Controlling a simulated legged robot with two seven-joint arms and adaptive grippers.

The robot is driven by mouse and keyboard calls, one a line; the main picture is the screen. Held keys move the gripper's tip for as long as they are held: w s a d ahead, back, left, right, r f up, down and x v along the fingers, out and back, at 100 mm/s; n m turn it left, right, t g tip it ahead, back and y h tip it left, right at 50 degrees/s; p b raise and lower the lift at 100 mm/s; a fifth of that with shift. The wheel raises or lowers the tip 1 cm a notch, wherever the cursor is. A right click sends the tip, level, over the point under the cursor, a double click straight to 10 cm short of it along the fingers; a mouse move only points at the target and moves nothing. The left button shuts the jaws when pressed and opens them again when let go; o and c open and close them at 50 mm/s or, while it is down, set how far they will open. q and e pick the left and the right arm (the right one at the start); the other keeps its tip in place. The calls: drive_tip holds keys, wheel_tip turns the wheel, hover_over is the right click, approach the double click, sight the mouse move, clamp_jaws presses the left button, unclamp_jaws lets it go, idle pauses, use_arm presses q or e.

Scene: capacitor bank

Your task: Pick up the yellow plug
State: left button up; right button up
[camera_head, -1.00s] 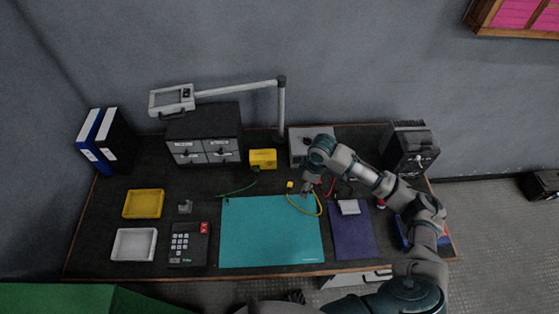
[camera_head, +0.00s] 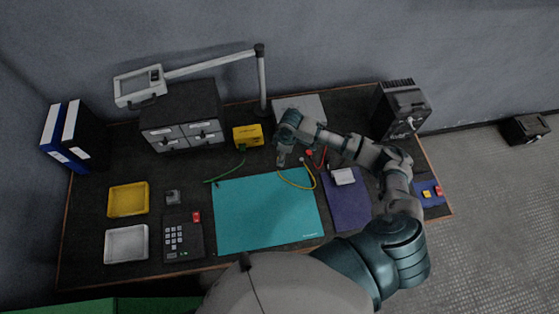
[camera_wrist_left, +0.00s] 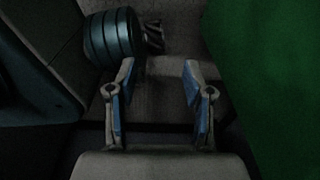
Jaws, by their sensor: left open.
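The yellow plug is not clearly visible now; my right gripper (camera_head: 281,163) is over the end of its yellow cable (camera_head: 312,183) in the head view. The cable curves along the upper right edge of the teal mat (camera_head: 265,215). The right gripper points down there, and its fingers are too small to tell whether they are open or shut on the plug. My left gripper (camera_wrist_left: 160,70) is open and empty in the left wrist view, away from the bench items. It does not show in the head view.
A yellow box (camera_head: 247,135), a grey box (camera_head: 299,108) and a drawer cabinet (camera_head: 184,122) stand behind the mat. Red leads (camera_head: 319,158) lie right of the gripper. A purple mat (camera_head: 346,207) holds a white block (camera_head: 343,177). Trays and a keypad (camera_head: 182,238) are at left.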

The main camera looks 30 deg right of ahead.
drive_tip(key=f, duration=0.5)
drive_tip(key=shift+w+a+f+b, duration=0.3)
drive_tip(key=shift+a+f+b, duration=0.05)
drive_tip(key=shift+f, duration=0.05)
use_arm(q)
drive_tip(key=shift+w+d+r, duration=0.1)
drive_tip(key=shift+w+r, duration=0.1)
drive_tip(key=shift+w, duration=0.35)
drive_tip(key=shift+w+d+r, duration=0.1)
drive_tip(key=shift+w+r, duration=0.05)
drive_tip(key=shift+w, duration=0.35)
use_arm(e)
drive_tip(key=c, duration=0.9)
